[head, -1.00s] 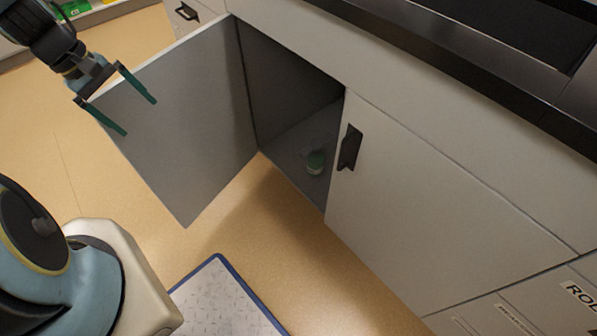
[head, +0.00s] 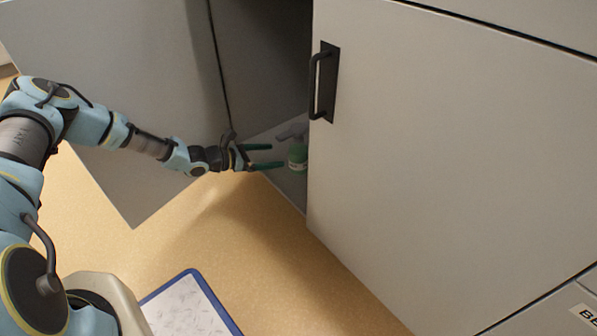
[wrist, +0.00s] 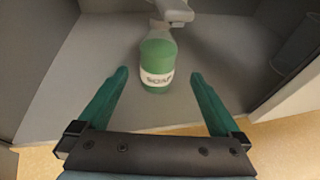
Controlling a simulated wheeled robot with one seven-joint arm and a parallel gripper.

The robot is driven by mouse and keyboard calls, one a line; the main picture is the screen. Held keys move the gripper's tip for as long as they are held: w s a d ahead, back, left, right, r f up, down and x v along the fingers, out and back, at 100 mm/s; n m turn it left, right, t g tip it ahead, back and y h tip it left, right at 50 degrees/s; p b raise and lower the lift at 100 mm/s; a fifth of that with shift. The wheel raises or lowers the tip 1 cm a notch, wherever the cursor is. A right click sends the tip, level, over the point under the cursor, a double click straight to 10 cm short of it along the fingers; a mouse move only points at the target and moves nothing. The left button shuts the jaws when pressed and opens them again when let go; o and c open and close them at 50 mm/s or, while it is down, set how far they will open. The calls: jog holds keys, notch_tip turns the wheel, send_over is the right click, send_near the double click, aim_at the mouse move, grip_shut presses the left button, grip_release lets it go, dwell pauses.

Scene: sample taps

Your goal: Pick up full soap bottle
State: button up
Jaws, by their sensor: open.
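The soap bottle (wrist: 157,56) stands upright on the cabinet floor. It is green with a white label reading "SOAP" and a grey spray top. In the head view the bottle (head: 298,156) is just inside the opening, close to the closed door's edge. My gripper (head: 278,157) is open at the cabinet opening, its green fingers pointing at the bottle. In the wrist view my gripper (wrist: 157,82) has its fingers spread to either side of the bottle's line, with the bottle ahead of the fingertips. Nothing is between the fingers' bases.
The closed door (head: 430,170) with a black handle (head: 322,82) is right of the opening. A blue-edged mat (head: 190,305) lies on the tan floor.

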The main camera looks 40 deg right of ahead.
aim_at(298, 154)
jog(key=x, duration=0.2)
jog(key=b+x, duration=0.1)
jog(key=x, duration=0.1)
jog(key=b+x, duration=0.1)
jog(key=x, duration=0.1)
jog(key=shift+w+f, duration=0.15)
jog(key=shift+f, duration=0.1)
jog(key=b+x, duration=0.1)
jog(key=x, duration=0.1)
jog(key=b+x, duration=0.2)
jog(key=shift+f, duration=0.25)
jog(key=shift+d, duration=0.45)
jog(key=shift+r, duration=0.1)
grip_shut()
